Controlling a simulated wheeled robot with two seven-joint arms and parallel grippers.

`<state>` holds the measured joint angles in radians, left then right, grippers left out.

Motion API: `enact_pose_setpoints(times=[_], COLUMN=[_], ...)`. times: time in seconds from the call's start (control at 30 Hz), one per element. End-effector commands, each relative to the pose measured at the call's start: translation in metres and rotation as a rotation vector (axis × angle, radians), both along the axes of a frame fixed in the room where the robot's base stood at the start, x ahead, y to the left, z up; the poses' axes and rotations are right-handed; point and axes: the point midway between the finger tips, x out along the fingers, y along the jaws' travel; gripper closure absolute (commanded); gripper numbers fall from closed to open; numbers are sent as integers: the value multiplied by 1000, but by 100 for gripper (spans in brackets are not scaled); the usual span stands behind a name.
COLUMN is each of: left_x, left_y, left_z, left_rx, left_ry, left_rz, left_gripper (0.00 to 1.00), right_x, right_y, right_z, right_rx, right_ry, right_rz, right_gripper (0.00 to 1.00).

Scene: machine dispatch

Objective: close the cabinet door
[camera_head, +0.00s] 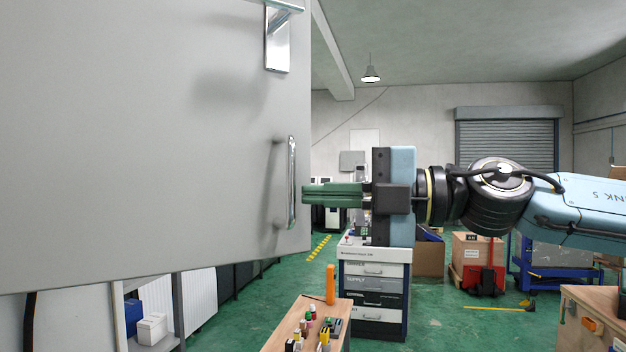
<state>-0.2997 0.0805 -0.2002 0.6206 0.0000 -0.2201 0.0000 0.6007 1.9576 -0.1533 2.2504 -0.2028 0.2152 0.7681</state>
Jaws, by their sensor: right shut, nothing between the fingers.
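The cabinet door (130,130) is a large light grey panel that fills the left half of the view. A vertical metal bar handle (291,183) sits near its right edge, and a second metal fitting (277,40) is higher up. My right gripper (305,194) comes in from the right with its dark green fingers shut and empty. The rest of the cabinet is hidden behind the door or out of view. My left gripper does not show.
A wooden bench (290,337) with small bottles stands low in the middle. Behind it is a drawer unit (372,290). Boxes (478,255), a red pallet jack (484,279) and another bench (600,305) are at right.

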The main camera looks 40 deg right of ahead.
Motion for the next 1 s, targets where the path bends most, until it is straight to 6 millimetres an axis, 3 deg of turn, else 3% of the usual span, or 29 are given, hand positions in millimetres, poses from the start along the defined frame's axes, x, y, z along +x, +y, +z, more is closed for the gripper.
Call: enact_pose_setpoints(times=[0.33,1.0], left_x=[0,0], left_y=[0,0], left_z=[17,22], left_rx=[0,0], left_ry=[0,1], left_rz=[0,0], left_gripper=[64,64], right_x=[26,33], right_y=[-2,-5], right_z=[1,2], right_rx=[0,1], right_ry=[1,1], right_rz=[-1,4], right_gripper=[100,100])
